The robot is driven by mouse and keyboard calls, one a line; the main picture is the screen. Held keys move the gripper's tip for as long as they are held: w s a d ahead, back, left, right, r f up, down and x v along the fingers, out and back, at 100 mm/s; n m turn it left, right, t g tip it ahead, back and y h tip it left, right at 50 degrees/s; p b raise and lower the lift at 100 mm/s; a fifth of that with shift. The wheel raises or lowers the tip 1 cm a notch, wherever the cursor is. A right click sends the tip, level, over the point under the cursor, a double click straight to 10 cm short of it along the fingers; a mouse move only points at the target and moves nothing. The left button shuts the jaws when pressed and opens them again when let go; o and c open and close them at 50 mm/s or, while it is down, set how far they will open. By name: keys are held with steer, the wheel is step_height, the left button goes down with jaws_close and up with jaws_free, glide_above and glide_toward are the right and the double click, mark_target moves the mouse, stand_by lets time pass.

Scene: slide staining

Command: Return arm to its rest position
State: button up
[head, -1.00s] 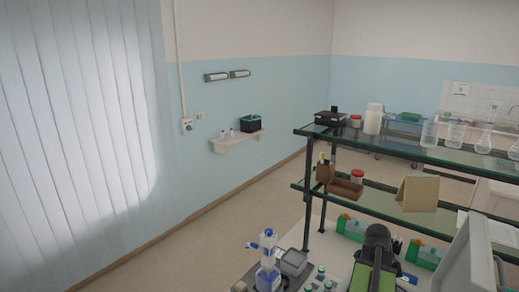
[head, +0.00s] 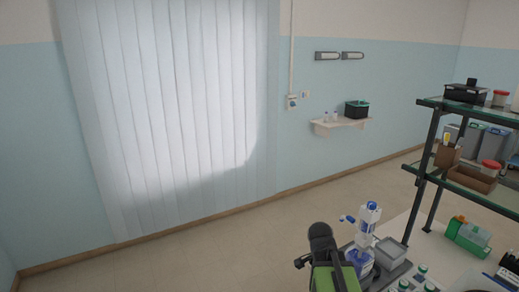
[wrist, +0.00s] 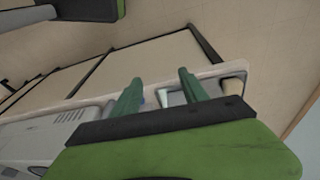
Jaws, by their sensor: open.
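My arm (head: 333,262), black with a green part, shows at the bottom of the head view, just left of a white and blue bottle (head: 366,240). My gripper (wrist: 161,88) is in the wrist view. Its two green fingers stand apart with nothing held between them. Past the fingertips lie a pale bench edge (wrist: 215,76) and the floor. The fingertips cannot be made out in the head view.
A bench with a grey container (head: 390,250) and a glass-shelved rack (head: 470,112) stands at the right. A small wall shelf (head: 340,125) holds a dark bin. The floor (head: 200,255) to the left, below the blinds, is clear.

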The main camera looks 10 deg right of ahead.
steer(key=a+f+n+y+b, duration=0.1)
steer(key=a+f+n+y, duration=0.1)
steer(key=a+n, duration=1.2)
steer(key=shift+s+a+f+n+b, duration=0.35)
steer(key=shift+a+f, duration=0.2)
steer(key=shift+f, duration=0.25)
